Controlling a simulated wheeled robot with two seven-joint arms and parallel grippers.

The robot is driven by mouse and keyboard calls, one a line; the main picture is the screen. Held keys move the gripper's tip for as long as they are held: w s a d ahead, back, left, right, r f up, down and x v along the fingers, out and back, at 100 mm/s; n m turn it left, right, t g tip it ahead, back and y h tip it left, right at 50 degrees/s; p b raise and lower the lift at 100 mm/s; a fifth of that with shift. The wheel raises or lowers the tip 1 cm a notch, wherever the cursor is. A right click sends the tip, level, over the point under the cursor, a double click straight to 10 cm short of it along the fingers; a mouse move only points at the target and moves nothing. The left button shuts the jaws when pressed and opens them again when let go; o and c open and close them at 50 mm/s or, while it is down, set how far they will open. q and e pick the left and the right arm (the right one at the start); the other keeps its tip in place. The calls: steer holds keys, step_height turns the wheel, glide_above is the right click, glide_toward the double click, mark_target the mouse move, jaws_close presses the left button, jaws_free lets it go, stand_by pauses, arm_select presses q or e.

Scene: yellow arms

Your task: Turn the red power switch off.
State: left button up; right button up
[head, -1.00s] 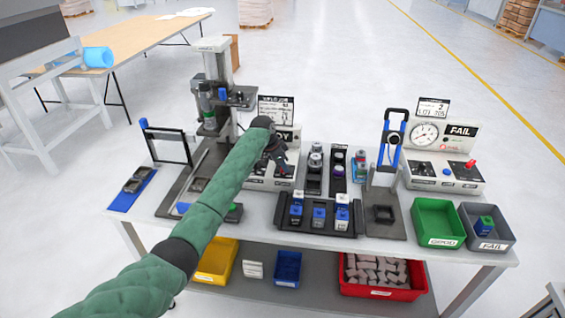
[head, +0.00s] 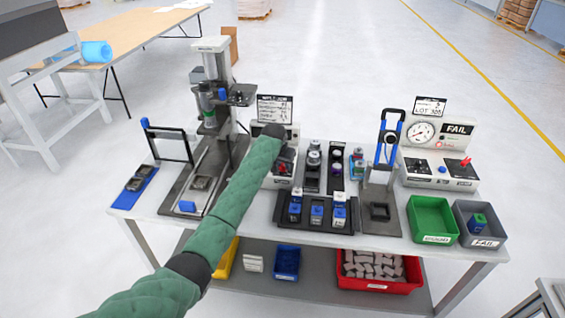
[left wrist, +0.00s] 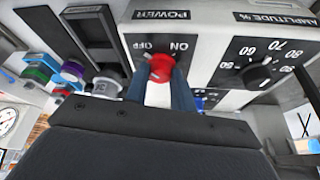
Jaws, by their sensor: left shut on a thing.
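The red power switch (left wrist: 160,68) sits on the face of a white control box (left wrist: 215,40), under a POWER label and beside the words ON and OFF, upside down in the left wrist view. A pale mark on the switch's edge lies towards OFF, but I cannot read its setting surely. My left gripper (left wrist: 162,90) is shut on the switch, its blue-grey fingers at either side of it. In the head view my left gripper (head: 286,154) is at the same box (head: 278,178), largely hidden by my green-sleeved arm. My right gripper is not in view.
A black AMPLITUDE knob (left wrist: 256,74) is beside the switch. A press (head: 212,90) stands left of the box. A black rack of blue and white parts (head: 316,226) is in front, and a gauge tester (head: 437,150) with a red lever stands at the right.

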arm_select(q)
steer(key=shift+n, duration=0.3)
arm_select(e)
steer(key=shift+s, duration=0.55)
arm_select(q)
steer(key=o, duration=1)
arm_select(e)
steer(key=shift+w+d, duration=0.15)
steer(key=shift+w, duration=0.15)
